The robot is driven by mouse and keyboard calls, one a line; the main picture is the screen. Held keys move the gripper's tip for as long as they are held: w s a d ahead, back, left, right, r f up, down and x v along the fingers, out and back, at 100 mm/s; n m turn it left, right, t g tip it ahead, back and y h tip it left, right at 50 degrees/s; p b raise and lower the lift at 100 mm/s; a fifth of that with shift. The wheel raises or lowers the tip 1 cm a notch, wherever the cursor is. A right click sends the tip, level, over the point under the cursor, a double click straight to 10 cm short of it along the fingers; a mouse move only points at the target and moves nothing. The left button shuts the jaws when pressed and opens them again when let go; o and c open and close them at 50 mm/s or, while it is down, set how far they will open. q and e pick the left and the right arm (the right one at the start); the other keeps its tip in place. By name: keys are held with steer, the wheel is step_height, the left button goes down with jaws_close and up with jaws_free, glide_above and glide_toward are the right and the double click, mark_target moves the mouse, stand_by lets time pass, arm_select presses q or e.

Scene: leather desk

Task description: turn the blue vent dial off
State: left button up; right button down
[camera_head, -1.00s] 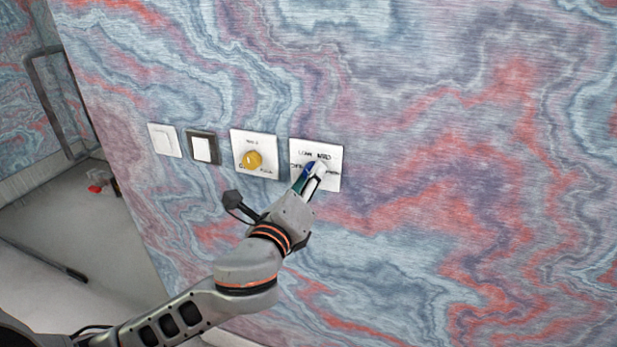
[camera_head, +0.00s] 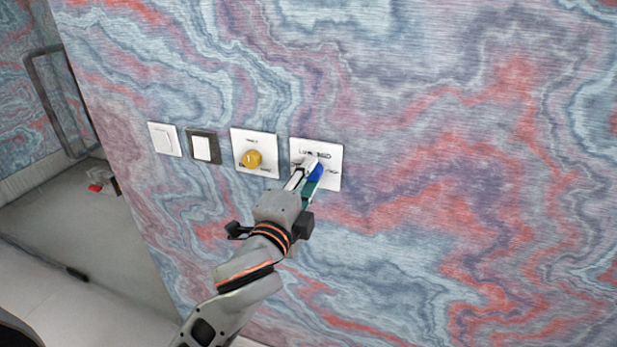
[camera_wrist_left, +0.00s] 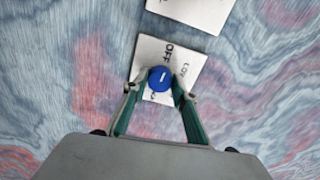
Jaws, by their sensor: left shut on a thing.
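The blue vent dial (camera_head: 316,173) sits on a white wall plate (camera_head: 334,154), the rightmost in the row. In the left wrist view the blue dial (camera_wrist_left: 160,79) is round with a short white mark. Its plate (camera_wrist_left: 150,52) shows printed words, "OFF" among them. My left gripper (camera_head: 308,170) is at the dial, with one finger on each side, shut on it. The fingers hide part of the dial in the head view. My right gripper is not in view.
A yellow dial (camera_head: 252,159) on a white plate is just left of the blue one. Further left are a dark-framed switch (camera_head: 202,148) and a white switch (camera_head: 164,139). The wall to the right is bare.

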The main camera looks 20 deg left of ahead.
arm_select(q)
steer(key=shift+r+n, duration=0.1)
steer(key=shift+n, duration=0.5)
steer(key=o, duration=1.1)
